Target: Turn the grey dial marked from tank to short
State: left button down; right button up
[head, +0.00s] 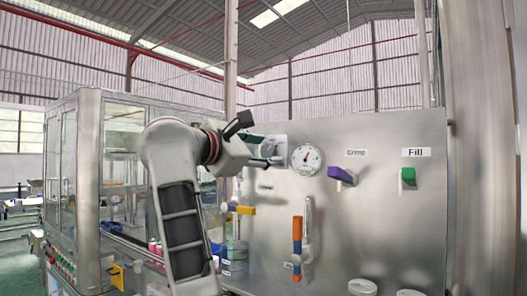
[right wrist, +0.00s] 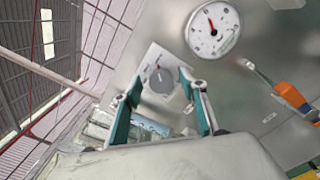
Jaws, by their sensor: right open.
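The grey dial (right wrist: 161,81) is a round knob on a square pale plate (right wrist: 152,60) on the steel panel. A small red mark shows at its top edge; the lettering is too small to read. My right gripper (right wrist: 159,76) is open, with its teal fingers spread on either side of the dial in the right wrist view. I cannot tell whether the fingers touch it. In the head view my right gripper (head: 262,150) is in front of the plate (head: 281,140) and hides part of it and the dial. My left gripper is not in view.
A round gauge (head: 306,158) sits just right of the dial plate. A purple Crimp handle (head: 341,175) and a green Fill knob (head: 407,176) are farther right. An orange and blue lever (head: 297,240) and a yellow-blue valve handle (head: 240,209) are below.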

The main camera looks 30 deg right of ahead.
notch_tip(320, 180, up, 10)
dwell(0.5)
